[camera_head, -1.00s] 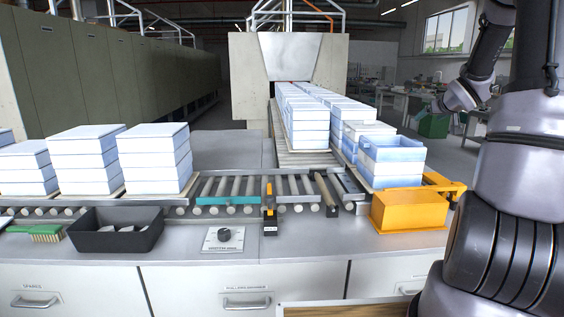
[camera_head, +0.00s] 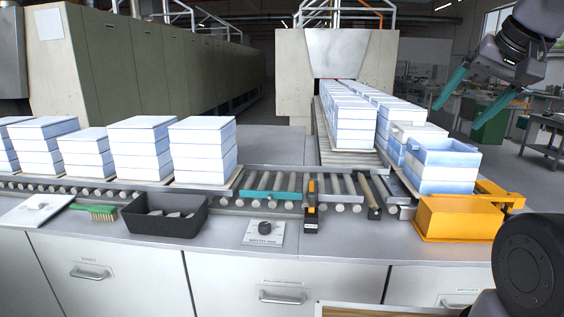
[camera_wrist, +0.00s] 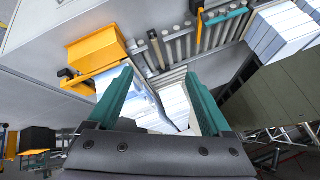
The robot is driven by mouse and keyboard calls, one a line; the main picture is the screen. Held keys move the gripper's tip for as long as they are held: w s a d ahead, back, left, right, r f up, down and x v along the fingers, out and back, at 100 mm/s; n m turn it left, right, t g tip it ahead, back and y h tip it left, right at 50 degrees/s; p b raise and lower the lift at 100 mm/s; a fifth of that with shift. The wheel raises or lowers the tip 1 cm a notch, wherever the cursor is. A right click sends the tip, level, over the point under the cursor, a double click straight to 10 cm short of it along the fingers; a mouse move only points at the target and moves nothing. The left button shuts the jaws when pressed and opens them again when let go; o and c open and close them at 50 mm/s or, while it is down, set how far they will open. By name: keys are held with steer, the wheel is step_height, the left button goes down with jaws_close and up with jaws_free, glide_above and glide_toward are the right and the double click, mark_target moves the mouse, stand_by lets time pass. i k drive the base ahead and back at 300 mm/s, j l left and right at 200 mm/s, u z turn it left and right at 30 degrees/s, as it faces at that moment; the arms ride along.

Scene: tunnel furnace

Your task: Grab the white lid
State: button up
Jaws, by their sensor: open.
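A flat white piece with a small raised knob, which looks like the white lid (camera_head: 37,209), lies at the far left of the grey counter in the head view. My gripper (camera_head: 458,116) is open and empty at the upper right of the head view, far from that piece. Its teal fingers point down and left. In the wrist view my gripper (camera_wrist: 158,72) is spread above white-and-blue boxes, which show between and beyond the fingers.
A green brush (camera_head: 96,211) and a black tray (camera_head: 165,222) sit right of the white piece. Stacked boxes (camera_head: 203,150) stand behind on a roller conveyor (camera_head: 272,183).

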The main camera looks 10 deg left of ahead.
mark_target(34, 210)
steer(key=u, duration=2.1)
steer(key=i+j+z, duration=0.25)
steer(key=i+j, duration=0.5)
steer(key=i, duration=0.25)
steer(key=i+j+z, duration=0.3)
steer(key=i+j, duration=0.65)
